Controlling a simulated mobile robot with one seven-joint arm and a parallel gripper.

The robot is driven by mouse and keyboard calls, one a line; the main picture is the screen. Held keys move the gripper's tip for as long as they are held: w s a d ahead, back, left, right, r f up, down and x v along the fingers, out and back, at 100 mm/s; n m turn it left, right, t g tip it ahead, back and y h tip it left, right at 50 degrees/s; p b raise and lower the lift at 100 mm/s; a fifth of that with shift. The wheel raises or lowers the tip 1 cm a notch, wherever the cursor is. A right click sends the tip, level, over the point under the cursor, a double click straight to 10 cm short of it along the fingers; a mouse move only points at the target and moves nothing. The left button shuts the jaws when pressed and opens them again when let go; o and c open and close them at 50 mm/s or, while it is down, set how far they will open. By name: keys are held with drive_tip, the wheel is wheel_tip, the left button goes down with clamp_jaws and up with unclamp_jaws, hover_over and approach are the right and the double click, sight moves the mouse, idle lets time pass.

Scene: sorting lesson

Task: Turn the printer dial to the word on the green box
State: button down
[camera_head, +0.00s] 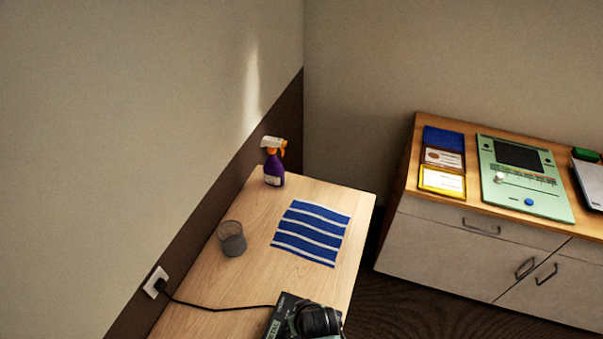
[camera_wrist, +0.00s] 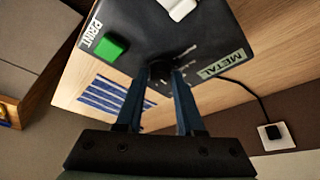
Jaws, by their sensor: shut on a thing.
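The printer is a dark box in the wrist view (camera_wrist: 135,45), with "PRINT" on one edge and a pale green label reading "METAL" (camera_wrist: 222,64) on another. Its dark round dial (camera_wrist: 160,70) sits between the fingertips of my gripper (camera_wrist: 158,80), which is shut on it. Small white words stand around the dial, too small to read, and its pointer is hidden. In the head view the printer (camera_head: 275,322) is at the bottom edge, partly covered by a dark round shape. I cannot make out a green box with a readable word.
A green button (camera_wrist: 110,46) and a white part (camera_wrist: 178,8) are on the printer. A cable runs to a wall socket (camera_head: 156,282). A spray bottle (camera_head: 274,168), a grey cup (camera_head: 232,240) and a striped cloth (camera_head: 311,233) share the table. A green panel (camera_head: 553,203) lies on the cabinet.

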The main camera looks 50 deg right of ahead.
drive_tip(key=shift+n+y, duration=0.3)
drive_tip(key=shift+n, duration=0.4)
drive_tip(key=shift+f, duration=0.1)
drive_tip(key=c, duration=0.5)
unclamp_jaws()
drive_tip(key=v, duration=1.3)
drive_tip(key=shift+s, duration=0.15)
